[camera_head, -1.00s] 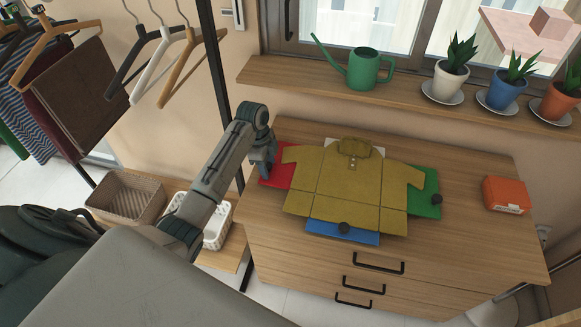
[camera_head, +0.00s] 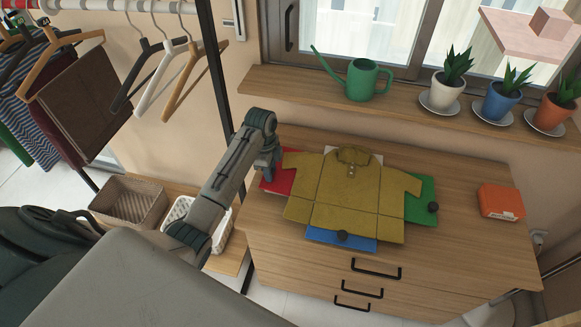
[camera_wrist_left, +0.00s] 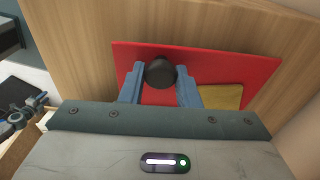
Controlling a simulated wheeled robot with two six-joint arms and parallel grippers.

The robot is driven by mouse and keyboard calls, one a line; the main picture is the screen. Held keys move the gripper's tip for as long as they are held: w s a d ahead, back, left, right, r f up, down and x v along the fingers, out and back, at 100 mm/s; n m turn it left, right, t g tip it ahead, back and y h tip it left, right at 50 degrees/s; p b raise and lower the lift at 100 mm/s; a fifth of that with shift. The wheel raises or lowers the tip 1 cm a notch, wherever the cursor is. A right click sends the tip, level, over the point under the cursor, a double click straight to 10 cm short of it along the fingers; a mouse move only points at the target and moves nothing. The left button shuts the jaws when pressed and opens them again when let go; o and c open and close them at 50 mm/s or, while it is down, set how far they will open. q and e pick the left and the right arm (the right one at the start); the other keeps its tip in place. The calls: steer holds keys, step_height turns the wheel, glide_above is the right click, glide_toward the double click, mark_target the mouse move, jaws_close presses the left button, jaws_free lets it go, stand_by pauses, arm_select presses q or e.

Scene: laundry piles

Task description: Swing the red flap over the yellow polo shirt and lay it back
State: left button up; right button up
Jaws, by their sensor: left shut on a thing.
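The red flap (camera_head: 279,181) lies at the left of the folding board on the dresser top, flat as far as I can tell. The yellow polo shirt (camera_head: 345,190) is spread over the board, its left sleeve partly covering the red flap. My left gripper (camera_head: 267,174) is at the flap's outer left edge. In the left wrist view, its blue fingers (camera_wrist_left: 161,86) are shut on the flap's dark round knob (camera_wrist_left: 160,72). The red flap (camera_wrist_left: 225,68) spreads behind them, with a piece of yellow cloth (camera_wrist_left: 222,97) on it. My right gripper is out of view.
The board's green flap (camera_head: 421,205) and blue flap (camera_head: 325,236) show around the shirt. An orange box (camera_head: 501,202) stands at the dresser's right. A sill above holds a green watering can (camera_head: 362,79) and potted plants. A clothes rack pole (camera_head: 217,75) stands left.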

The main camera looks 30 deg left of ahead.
arm_select(q)
steer(key=shift+w+d+r, duration=0.1)
steer(key=shift+d+r, duration=0.1)
steer(key=shift+r, duration=0.6)
steer(key=shift+d, duration=0.1)
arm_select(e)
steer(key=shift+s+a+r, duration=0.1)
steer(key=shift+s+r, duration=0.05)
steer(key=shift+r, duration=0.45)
